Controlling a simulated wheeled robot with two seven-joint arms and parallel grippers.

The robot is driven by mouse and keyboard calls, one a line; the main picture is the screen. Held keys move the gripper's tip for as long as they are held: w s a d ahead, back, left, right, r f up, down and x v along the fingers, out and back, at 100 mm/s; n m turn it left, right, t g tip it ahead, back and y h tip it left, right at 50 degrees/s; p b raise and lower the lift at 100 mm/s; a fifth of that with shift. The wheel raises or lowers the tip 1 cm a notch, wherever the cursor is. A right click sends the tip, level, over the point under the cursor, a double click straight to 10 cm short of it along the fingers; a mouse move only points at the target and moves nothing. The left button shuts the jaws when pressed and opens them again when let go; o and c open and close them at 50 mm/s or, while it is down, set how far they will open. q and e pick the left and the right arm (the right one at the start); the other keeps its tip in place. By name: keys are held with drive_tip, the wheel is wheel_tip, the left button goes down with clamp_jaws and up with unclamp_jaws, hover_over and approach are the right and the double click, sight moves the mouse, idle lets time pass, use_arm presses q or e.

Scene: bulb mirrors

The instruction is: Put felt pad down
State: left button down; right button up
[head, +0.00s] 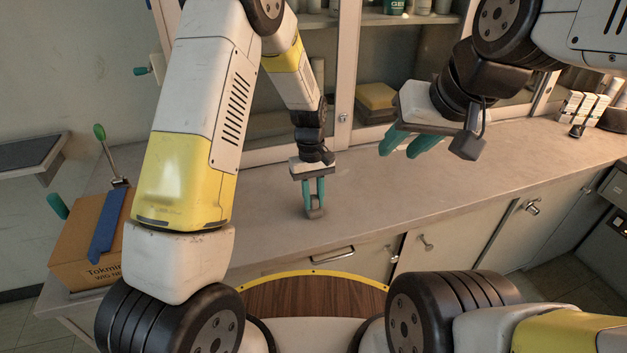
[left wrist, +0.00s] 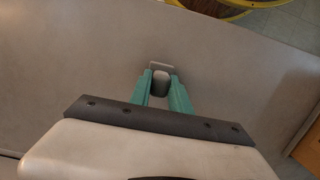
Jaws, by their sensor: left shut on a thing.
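My left gripper (head: 315,205) points down over the countertop (head: 420,190) with its green fingers shut on a small grey felt pad (head: 315,213). In the left wrist view the pad (left wrist: 161,82) sits between the fingertips of my left gripper (left wrist: 161,88), with a pale flat edge showing just beyond it. The pad is at or just above the counter surface; I cannot tell whether it touches. My right gripper (head: 412,146) is raised over the counter to the right, its green fingers apart, with nothing seen between them.
Glass cabinets line the back, with a yellow-topped stack (head: 376,98) inside. Small white boxes (head: 578,108) stand far right. The middle of the counter is clear.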

use_arm(q)
drive_tip(key=shift+f, duration=0.15)
drive_tip(key=c, duration=1.2)
unclamp_jaws()
wheel_tip(320, 180, up, 12)
drive_tip(key=w, duration=0.2)
drive_tip(key=s+a+r+m+t+h, duration=0.1)
drive_tip(key=s+a+r+t, duration=0.1)
drive_tip(key=s+a+r, duration=0.35)
drive_tip(key=s+a+r+m+t+h, duration=0.1)
drive_tip(key=s+a+r+t, duration=0.15)
drive_tip(key=r, duration=0.55)
drive_tip(key=s+a+r+m+t, duration=0.1)
drive_tip(key=s+a+r, duration=0.1)
drive_tip(key=s, duration=0.4)
drive_tip(key=s+a+r+m+t, duration=0.1)
drive_tip(key=s+a+r+t, duration=0.1)
drive_tip(key=s+a, duration=0.2)
drive_tip(key=s, duration=0.3)
drive_tip(key=shift+s, duration=0.3)
drive_tip(key=shift+a+r+t, duration=0.1)
drive_tip(key=shift+t, duration=0.15)
